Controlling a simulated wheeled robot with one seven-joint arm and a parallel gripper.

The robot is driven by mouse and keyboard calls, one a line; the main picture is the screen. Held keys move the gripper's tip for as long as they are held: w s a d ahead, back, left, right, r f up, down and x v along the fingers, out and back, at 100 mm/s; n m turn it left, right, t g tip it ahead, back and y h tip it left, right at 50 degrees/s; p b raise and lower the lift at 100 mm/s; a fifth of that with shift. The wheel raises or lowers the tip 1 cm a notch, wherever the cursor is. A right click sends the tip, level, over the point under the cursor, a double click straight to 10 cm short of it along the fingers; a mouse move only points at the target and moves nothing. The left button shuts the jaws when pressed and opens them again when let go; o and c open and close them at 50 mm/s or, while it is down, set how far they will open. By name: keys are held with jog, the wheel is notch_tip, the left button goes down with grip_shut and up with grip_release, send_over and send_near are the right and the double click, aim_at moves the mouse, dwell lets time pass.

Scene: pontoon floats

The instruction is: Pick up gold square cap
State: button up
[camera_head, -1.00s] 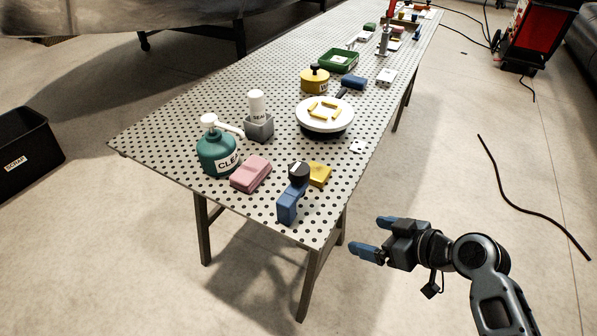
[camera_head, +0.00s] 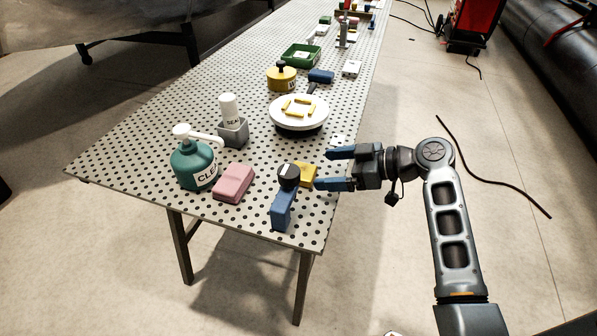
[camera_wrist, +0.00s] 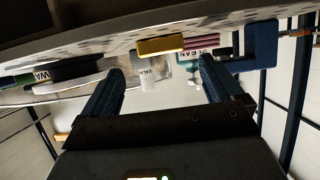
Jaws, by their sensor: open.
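The gold square cap (camera_head: 306,172) is a small gold block on the perforated table, near its front right edge. It sits just behind a blue clamp-like tool with a dark round knob (camera_head: 284,202), which hides part of it. My gripper (camera_head: 323,169) is open and empty at the table's right edge, just right of the cap, with its blue fingers pointing left at it. In the wrist view, which looks upside down, the cap (camera_wrist: 160,45) shows ahead of the gap between the fingertips (camera_wrist: 160,68), apart from both fingers.
A pink block (camera_head: 234,183), a green CLEAN bottle (camera_head: 194,163) and a grey holder with a white bottle (camera_head: 232,124) stand to the left. A round white-topped stand (camera_head: 299,125) with yellow pieces is behind. Floor right of the table (camera_head: 520,250) is mostly clear.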

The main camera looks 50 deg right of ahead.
aim_at(305, 171)
jog(key=p+x, duration=0.1)
jog(key=x, duration=0.5)
jog(key=shift+a, duration=0.1)
jog(key=c, duration=1.2)
